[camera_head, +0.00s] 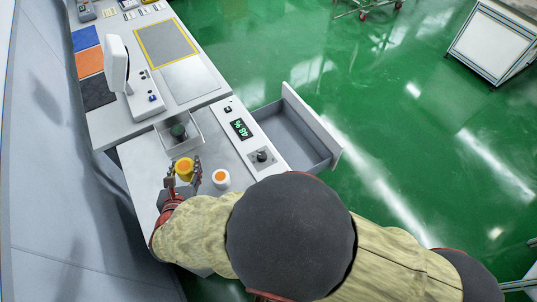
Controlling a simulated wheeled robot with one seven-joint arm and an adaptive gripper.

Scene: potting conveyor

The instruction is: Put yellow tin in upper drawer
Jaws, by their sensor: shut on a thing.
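The yellow tin (184,165) is between the fingers of my gripper (184,184), over the left part of the grey worktop. My gripper is shut on it. I cannot tell whether the tin is lifted or touches the worktop. A drawer (321,133) is pulled open on the right side of the bench; it looks empty. I cannot see whether it is the upper one, as any drawer below is hidden. My arm covers the near part of the bench.
A white tin with an orange top (221,179) stands close to the right of my gripper. A light bin (201,119) with a dark green thing lies just behind. A control panel with a display (241,129) lies between worktop and drawer. Green floor is free beyond.

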